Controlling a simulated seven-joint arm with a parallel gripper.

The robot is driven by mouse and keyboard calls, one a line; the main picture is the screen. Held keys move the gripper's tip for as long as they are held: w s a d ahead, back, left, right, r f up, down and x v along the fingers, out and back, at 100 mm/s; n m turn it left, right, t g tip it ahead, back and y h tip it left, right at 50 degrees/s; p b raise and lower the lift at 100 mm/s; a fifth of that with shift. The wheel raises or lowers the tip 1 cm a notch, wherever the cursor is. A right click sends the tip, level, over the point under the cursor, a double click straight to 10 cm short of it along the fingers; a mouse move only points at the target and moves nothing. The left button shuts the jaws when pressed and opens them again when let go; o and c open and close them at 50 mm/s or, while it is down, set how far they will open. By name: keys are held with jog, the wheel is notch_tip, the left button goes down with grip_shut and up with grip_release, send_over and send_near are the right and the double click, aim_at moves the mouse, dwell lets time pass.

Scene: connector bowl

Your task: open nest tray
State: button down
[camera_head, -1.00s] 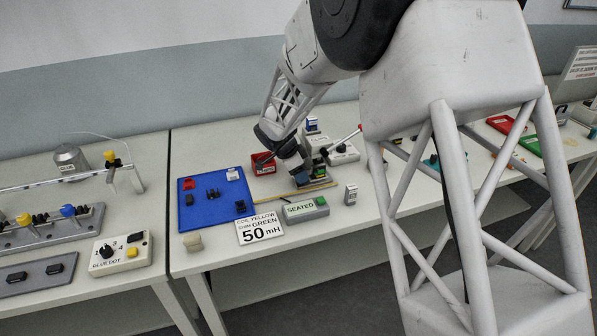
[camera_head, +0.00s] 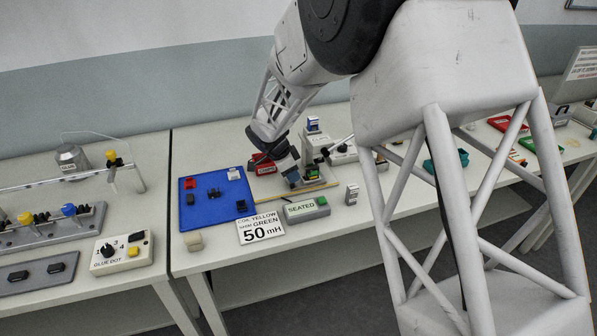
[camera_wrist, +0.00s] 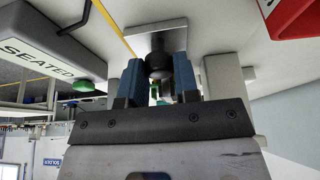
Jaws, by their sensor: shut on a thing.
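My gripper (camera_head: 293,180) is low over the grey fixture on the right-hand table. In the wrist view, its two blue fingers (camera_wrist: 158,74) stand on either side of a dark round knob (camera_wrist: 157,60) and are shut on it. The knob stands in front of a grey metal plate (camera_wrist: 155,27); I take these to be the nest tray's knob and plate. A small bit of green shows between the fingers, too small to make out. In the head view my gripper hides the knob, and a pale base plate (camera_head: 322,184) shows beside the fingers.
The grey SEATED box (camera_head: 306,209) and the 50 mH card (camera_head: 261,229) lie in front. A blue mat (camera_head: 215,211) with small parts is at left. A red box (camera_head: 262,164) stands behind my gripper. A small grey block (camera_head: 352,194) is at right.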

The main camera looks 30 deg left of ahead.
jog(key=s+a, duration=0.7)
jog(key=shift+s+a, duration=0.35)
jog(key=shift+a, duration=0.05)
jog(key=c, duration=0.9)
grip_release()
jog(key=shift+o, duration=0.2)
jog(key=shift+r, duration=0.1)
jog(key=v, duration=0.7)
jog(key=shift+r, duration=0.3)
jog(key=shift+s+a, duration=0.1)
